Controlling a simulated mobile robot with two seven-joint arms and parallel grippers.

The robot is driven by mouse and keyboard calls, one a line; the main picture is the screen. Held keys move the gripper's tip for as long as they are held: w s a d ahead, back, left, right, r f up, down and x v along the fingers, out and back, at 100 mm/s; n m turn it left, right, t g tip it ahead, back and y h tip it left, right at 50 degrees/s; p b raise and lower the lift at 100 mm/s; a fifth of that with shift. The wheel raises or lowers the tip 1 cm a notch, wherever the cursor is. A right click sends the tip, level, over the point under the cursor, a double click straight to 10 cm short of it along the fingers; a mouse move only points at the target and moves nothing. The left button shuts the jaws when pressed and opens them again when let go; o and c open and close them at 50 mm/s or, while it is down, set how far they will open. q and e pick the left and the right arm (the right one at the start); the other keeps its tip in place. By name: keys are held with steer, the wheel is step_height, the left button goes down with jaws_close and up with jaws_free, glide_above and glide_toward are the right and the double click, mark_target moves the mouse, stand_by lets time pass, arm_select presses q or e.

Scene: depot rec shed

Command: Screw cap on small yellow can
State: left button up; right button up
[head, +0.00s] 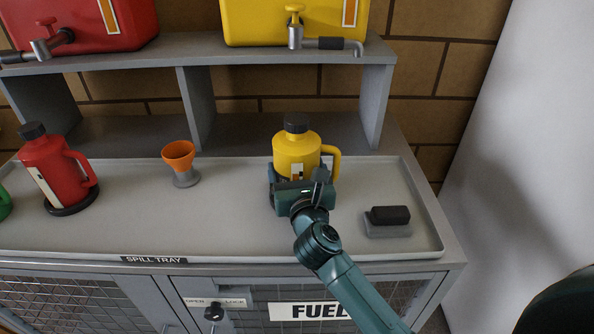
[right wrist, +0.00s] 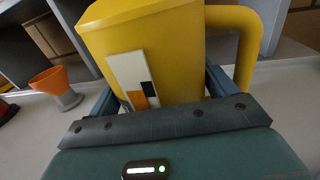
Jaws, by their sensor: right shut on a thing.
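The small yellow can (head: 296,152) stands upright on the spill tray, its handle to the right and a white label on its front. A black cap (head: 296,122) sits on its neck; I cannot tell whether it is tight. My right gripper (head: 301,178) reaches in from the front and is shut on the can's body, one finger on each side. In the right wrist view the can (right wrist: 190,60) fills the space between the fingers; its top and cap are out of frame. My left gripper is not in view.
On the grey spill tray (head: 110,225) stand an orange funnel (head: 179,156) and a red can (head: 45,160), with a green item at the left edge. A black-topped block (head: 388,217) lies at right. Large red (head: 85,22) and yellow (head: 265,22) tanks with taps sit on the shelf above.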

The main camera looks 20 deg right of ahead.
steer(key=shift+r, duration=0.1)
steer(key=o, duration=1.8)
steer(key=shift+f, duration=0.2)
steer(key=shift+c, duration=0.2)
steer(key=shift+r, duration=0.1)
steer(key=shift+s, duration=0.2)
steer(key=s, duration=0.6)
steer(key=shift+s+a, duration=0.2)
steer(key=shift+a, duration=0.2)
steer(key=shift+s, duration=0.35)
